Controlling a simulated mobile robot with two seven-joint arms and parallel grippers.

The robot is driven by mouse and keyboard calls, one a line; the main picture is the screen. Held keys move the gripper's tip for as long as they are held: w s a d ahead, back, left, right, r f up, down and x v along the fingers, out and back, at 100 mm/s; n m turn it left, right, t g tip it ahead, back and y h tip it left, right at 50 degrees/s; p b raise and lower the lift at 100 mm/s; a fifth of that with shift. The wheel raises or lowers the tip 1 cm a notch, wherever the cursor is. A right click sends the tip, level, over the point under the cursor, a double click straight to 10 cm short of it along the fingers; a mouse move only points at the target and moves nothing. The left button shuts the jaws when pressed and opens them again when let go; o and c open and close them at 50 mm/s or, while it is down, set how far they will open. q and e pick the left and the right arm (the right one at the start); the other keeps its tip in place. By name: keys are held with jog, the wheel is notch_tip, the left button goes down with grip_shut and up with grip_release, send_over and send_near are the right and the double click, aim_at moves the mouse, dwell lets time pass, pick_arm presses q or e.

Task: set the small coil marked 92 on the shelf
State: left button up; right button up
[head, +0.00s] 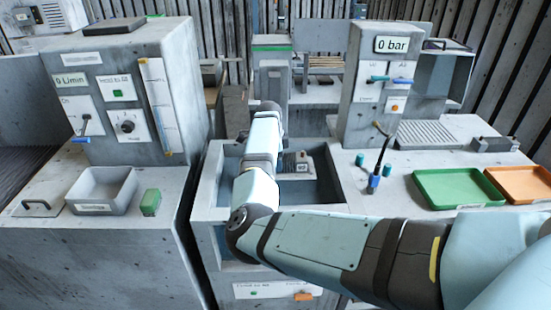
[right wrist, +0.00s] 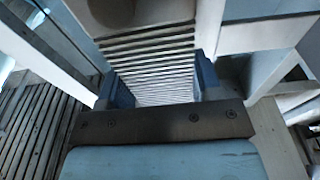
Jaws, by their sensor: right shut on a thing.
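My right gripper (right wrist: 162,82) has its two blue fingers well apart in the right wrist view. A pale ribbed thing (right wrist: 152,62) fills the gap between them, and the fingers are shut on it. No number can be read on it. In the head view my right arm reaches forward over a grey open bin, and the fingers and the held thing are hidden or too small to make out. My left gripper is not in view.
The grey bin (head: 205,218) stands between two grey benches. The left bench has a grey tray (head: 115,192) and a green block (head: 150,202). The right bench has a green tray (head: 458,189), an orange tray (head: 525,183) and a gauge housing (head: 375,75).

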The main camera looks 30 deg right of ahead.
jog(key=o, duration=1.3)
jog(key=shift+c, duration=0.2)
jog(key=shift+r, duration=0.3)
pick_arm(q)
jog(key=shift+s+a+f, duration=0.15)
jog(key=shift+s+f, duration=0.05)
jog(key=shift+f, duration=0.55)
pick_arm(e)
notch_tip(320, 180, up, 13)
jog(key=a, duration=0.1)
jog(key=shift+w+a, duration=0.2)
jog(key=shift+w, duration=0.2)
jog(key=shift+r, duration=0.1)
